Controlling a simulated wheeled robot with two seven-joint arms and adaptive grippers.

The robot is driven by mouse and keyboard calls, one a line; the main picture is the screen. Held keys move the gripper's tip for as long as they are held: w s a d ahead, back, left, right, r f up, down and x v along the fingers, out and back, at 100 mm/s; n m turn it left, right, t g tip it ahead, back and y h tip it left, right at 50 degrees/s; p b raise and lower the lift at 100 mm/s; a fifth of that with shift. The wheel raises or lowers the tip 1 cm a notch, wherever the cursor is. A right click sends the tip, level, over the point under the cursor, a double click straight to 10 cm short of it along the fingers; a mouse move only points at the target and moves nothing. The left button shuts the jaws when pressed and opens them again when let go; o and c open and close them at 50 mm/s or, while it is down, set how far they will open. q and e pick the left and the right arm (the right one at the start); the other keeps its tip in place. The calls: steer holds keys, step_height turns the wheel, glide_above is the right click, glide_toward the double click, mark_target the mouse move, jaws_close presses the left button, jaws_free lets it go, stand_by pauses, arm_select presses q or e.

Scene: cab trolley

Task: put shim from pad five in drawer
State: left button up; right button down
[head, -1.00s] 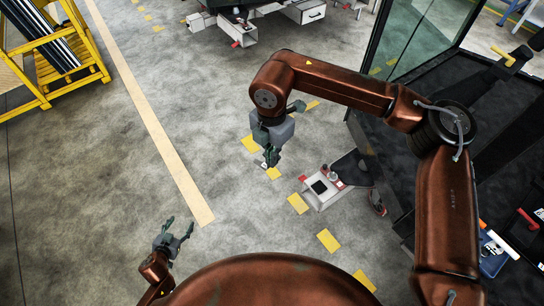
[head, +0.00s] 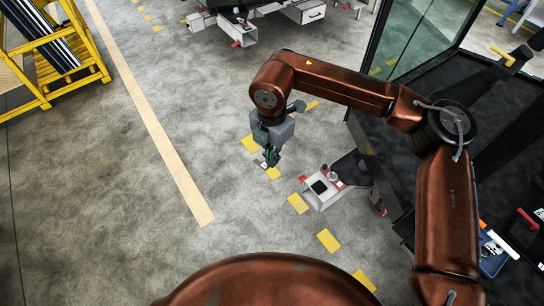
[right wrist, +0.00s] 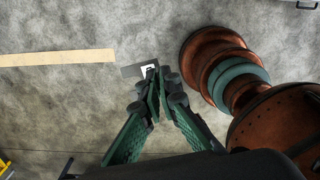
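My right gripper (head: 267,163) hangs over the open floor near the middle of the head view, pointing down. In the right wrist view its green fingers (right wrist: 157,74) come close together at the tips on a small flat grey piece with a white patch, which looks like the shim (right wrist: 130,70). A bit of white also shows at the fingertips in the head view. My left gripper is out of view. A white drawer unit (head: 312,11) with a dark handle stands at the top. I cannot tell pad five apart in these frames.
A low white case (head: 314,203) with small items stands right of the right gripper, beside the dark glazed cab (head: 400,45). Yellow dashes (head: 328,240) mark the floor. A yellow rack (head: 45,95) stands at the far left. The floor between is clear.

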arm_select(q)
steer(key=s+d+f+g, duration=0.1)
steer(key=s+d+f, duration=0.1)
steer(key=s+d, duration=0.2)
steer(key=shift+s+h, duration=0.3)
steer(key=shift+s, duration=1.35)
arm_select(e)
steer(key=s+d+f+m, duration=0.3)
steer(key=d+f+m, duration=0.4)
steer(key=d+m, duration=0.4)
steer(key=s+d+f+m, duration=0.4)
steer(key=d+f+m, duration=0.3)
steer(key=d+m, duration=0.5)
steer(key=shift+d+f+m, duration=0.15)
steer(key=shift+d+m, duration=0.05)
steer(key=shift+m, duration=2.5)
